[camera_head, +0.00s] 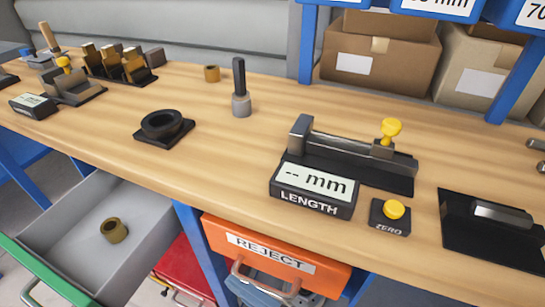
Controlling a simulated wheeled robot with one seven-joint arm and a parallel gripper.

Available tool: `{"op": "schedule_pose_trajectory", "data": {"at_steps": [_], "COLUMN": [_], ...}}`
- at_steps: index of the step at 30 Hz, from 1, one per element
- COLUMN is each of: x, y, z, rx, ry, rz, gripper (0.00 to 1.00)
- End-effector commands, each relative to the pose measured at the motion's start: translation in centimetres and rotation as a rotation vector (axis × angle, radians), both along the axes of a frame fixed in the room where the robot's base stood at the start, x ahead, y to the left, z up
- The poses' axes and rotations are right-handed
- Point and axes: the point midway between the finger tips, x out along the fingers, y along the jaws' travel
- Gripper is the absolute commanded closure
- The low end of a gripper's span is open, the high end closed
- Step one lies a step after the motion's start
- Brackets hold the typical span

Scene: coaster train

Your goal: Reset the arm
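Neither my arm nor my gripper shows in the head view. An open grey drawer (62,232) with a green front (45,272) sticks out below the bench at the lower left. A brass ring (114,230) lies inside it. A similar brass ring (211,73) stands on the wooden bench top (250,140) near the back.
A length gauge (345,160) with a "-- mm" display (315,188) and a yellow zero button (394,209) sits mid-bench. A black round holder (163,124), a dark-handled tool (240,90) and an orange REJECT bin (275,255) are nearby. Blue posts (307,45) rise behind.

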Motion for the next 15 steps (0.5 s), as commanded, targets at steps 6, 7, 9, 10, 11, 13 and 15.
{"op": "schedule_pose_trajectory", "data": {"at_steps": [6,7,9,10,11,13,15], "x": [0.2,0.2,0.3,0.3,0.3,0.3,0.1], "y": [-2.2,-2.6,-3.5,-4.0,-4.4,-5.7,-7.1], "z": [-0.4,-0.5,-0.7,-0.8,-0.8,-1.0,-1.2], "rx": [-0.016,-0.019,-0.024,-0.027,-0.029,-0.036,-0.044], "ry": [0.022,0.026,0.035,0.039,0.043,0.054,0.065], "rz": [-0.07,-0.08,-0.11,-0.123,-0.136,-0.175,-0.219], "gripper": [0.35,0.35,0.35,0.35,0.35,0.35,0.35]}}
